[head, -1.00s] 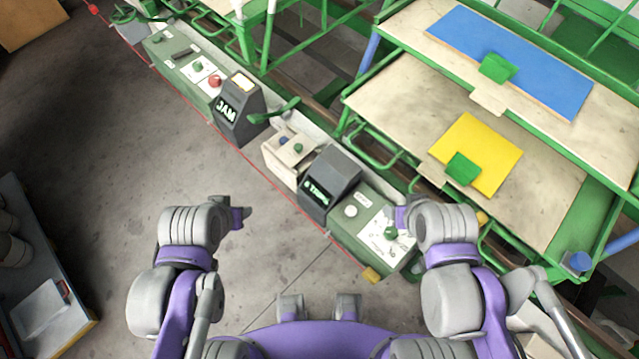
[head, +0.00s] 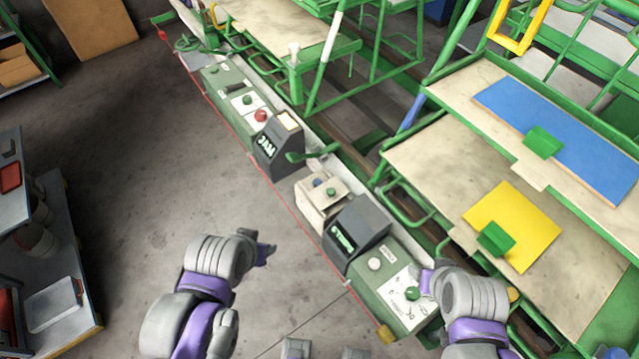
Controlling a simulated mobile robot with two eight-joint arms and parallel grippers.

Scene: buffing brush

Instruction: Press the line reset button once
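No label that I can read says line reset. The near green control box (head: 385,300) has a pale round button (head: 375,264) and a green knob (head: 412,293) on a white plate. A beige box (head: 312,205) carries a blue button (head: 319,182) and a green button (head: 331,192). A farther green box (head: 222,88) has a green button (head: 248,100) and a red button (head: 261,115). My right gripper (head: 427,281) appears just beside the near green knob; contact is unclear. My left gripper (head: 264,254) is over the floor, left of the boxes. Finger opening is unclear on both.
A dark display reading JAM (head: 278,145) and another display with green text (head: 355,230) stand among the boxes. A green-framed bench (head: 440,150) with blue and yellow panels is at right. A grey shelf cart (head: 65,270) is at left. Floor between is clear.

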